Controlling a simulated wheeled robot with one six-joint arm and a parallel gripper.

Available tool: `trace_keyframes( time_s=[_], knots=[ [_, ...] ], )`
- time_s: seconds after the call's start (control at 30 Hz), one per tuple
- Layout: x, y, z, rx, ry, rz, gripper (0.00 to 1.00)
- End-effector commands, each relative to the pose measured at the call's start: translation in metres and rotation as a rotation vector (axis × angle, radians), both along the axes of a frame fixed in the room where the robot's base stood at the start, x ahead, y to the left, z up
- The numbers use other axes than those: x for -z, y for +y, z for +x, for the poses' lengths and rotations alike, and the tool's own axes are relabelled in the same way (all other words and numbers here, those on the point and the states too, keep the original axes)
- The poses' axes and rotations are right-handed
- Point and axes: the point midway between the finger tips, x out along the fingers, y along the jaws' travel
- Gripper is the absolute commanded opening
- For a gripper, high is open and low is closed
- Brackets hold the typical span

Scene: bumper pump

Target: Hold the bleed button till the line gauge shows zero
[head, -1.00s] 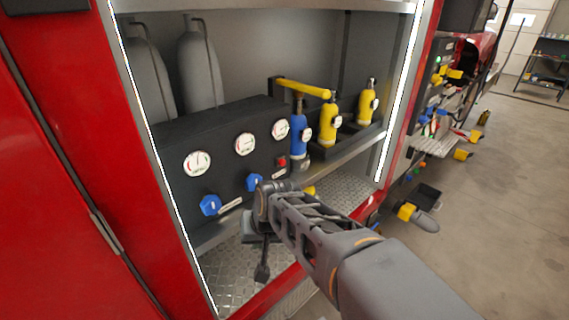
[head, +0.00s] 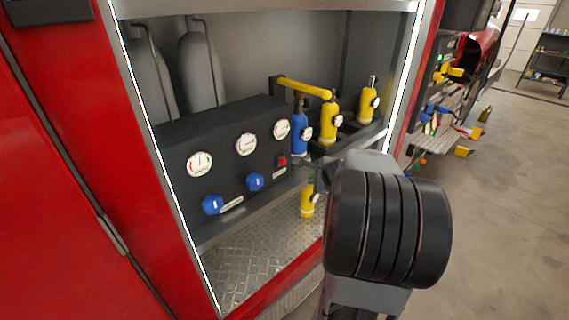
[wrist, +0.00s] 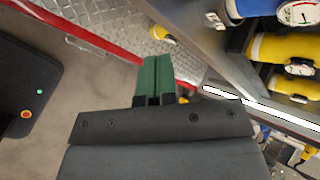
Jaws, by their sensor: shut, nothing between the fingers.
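A small red button (head: 282,161), likely the bleed button, sits at the lower right of the black panel (head: 225,180). Three round white gauges are on the panel: left (head: 200,164), middle (head: 246,144) and right (head: 282,131). Their labels and exact readings are too small to tell. In the wrist view, my gripper (wrist: 152,80) is shut and empty, its green fingertips together. In the head view my wrist hides most of it; a dark part reaches left, close to the red button. I cannot tell whether it touches. The button is not seen in the wrist view.
Two blue knobs (head: 212,205) (head: 255,182) are below the gauges. A blue cylinder (head: 300,134) and yellow cylinders (head: 329,123) (head: 367,104) stand right of the panel. Another yellow cylinder (head: 307,199) is below the shelf. The compartment's lit right edge (head: 402,75) is near my arm.

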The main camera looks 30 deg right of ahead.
Motion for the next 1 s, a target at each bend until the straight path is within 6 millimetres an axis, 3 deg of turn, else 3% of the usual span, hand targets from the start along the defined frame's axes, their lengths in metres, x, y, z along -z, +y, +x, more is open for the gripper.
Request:
trace_keyframes(
  time_s=[0.27,0.7,1.0],
  knots=[
    [-0.001,0.003,0.010,-0.004,0.002,0.001,0.00],
    [-0.001,0.012,0.061,-0.006,0.002,0.000,0.00],
    [0.000,0.016,0.082,-0.005,0.002,-0.001,0.00]
  ],
)
